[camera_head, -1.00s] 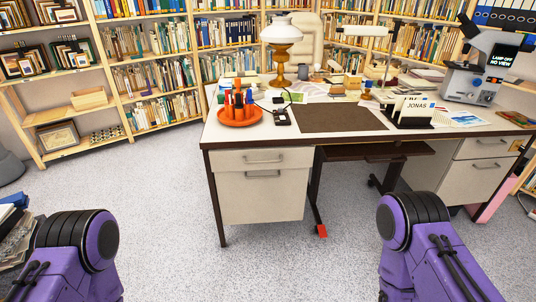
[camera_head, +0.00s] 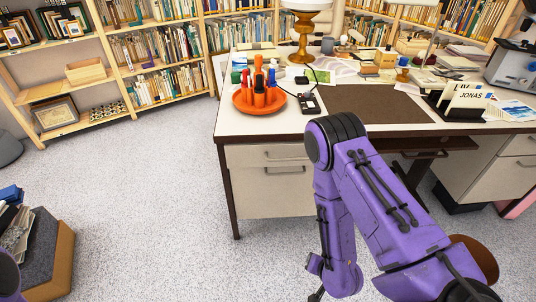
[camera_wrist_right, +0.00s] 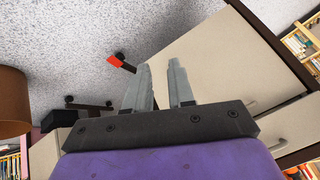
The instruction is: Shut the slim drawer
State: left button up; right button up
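The desk's left pedestal has a slim top drawer (camera_head: 246,156) with a bar handle, above a deeper drawer (camera_head: 265,198) with its own handle. The slim drawer's right part is hidden behind my right arm. I cannot tell clearly how far it stands out. In the right wrist view, the slim drawer (camera_wrist_right: 297,128) is at the lower right and the deeper drawer's pale front (camera_wrist_right: 215,60) fills the middle right. My right gripper (camera_wrist_right: 160,63) is in front of the pedestal with a gap between its fingers and nothing in it. My left gripper is out of view.
A dark pull-out shelf (camera_head: 425,145) sits under the desktop. An orange tray (camera_head: 243,106) with several upright items and a lamp (camera_head: 304,40) stand on top. A brown round thing (camera_head: 478,256) is at right. A box-like block (camera_head: 52,255) is at lower left.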

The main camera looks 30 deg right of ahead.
jog(key=w+d+r+m+t+y, duration=0.2)
jog(key=w+d+r+t, duration=0.15)
jog(key=w, duration=0.65)
jog(key=m+t+y+b, duration=0.25)
jog(key=t+y, duration=0.25)
jog(key=y, duration=0.3)
send_near(291, 159)
jog(key=shift+m+g, duration=0.25)
jog(key=x, duration=1)
jog(key=shift+w+d, duration=0.1)
jog(key=shift+w, duration=0.15)
grip_shut()
